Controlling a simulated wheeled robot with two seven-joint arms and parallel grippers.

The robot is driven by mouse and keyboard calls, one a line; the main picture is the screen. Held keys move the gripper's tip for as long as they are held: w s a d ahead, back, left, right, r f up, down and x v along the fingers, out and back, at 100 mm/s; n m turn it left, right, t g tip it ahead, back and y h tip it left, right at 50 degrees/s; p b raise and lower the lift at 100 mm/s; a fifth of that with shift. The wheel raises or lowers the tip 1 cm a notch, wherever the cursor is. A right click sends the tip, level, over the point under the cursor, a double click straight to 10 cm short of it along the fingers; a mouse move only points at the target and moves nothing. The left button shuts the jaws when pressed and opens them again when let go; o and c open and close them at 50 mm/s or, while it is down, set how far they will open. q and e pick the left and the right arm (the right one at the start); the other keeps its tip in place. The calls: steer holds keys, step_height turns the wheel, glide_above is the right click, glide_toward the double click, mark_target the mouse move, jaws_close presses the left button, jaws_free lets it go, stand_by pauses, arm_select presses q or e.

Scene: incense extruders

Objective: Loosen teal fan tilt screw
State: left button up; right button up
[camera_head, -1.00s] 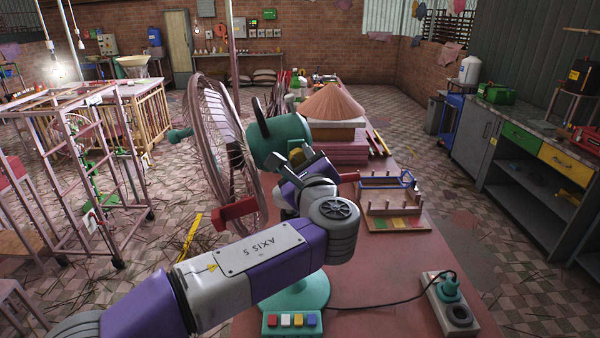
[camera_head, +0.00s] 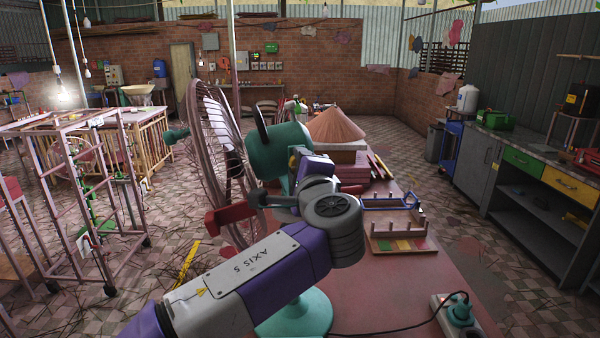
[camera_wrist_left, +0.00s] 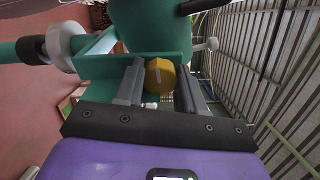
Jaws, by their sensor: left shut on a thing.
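The teal fan has a round motor body (camera_head: 287,140) and a wire cage (camera_head: 212,150), standing on a teal base (camera_head: 295,315). Its yellow tilt screw (camera_wrist_left: 160,75) sits at the teal bracket (camera_wrist_left: 100,48) under the motor body in the left wrist view. My left gripper (camera_wrist_left: 160,88) has one grey finger on each side of the yellow screw and is shut on it. In the head view, the wrist and forearm of my left arm cover much of the fan's neck. My right gripper is not in view.
A power strip (camera_head: 458,318) with a black cable is at the front right. A pink metal frame (camera_head: 65,200) stands on the left.

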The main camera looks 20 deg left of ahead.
arm_select(q)
steer(key=shift+n, duration=0.3)
steer(key=o, duration=1)
steer(key=shift+o, duration=0.2)
steer(key=v, duration=0.7)
steer(key=shift+s, duration=0.3)
steer(key=shift+d, duration=0.1)
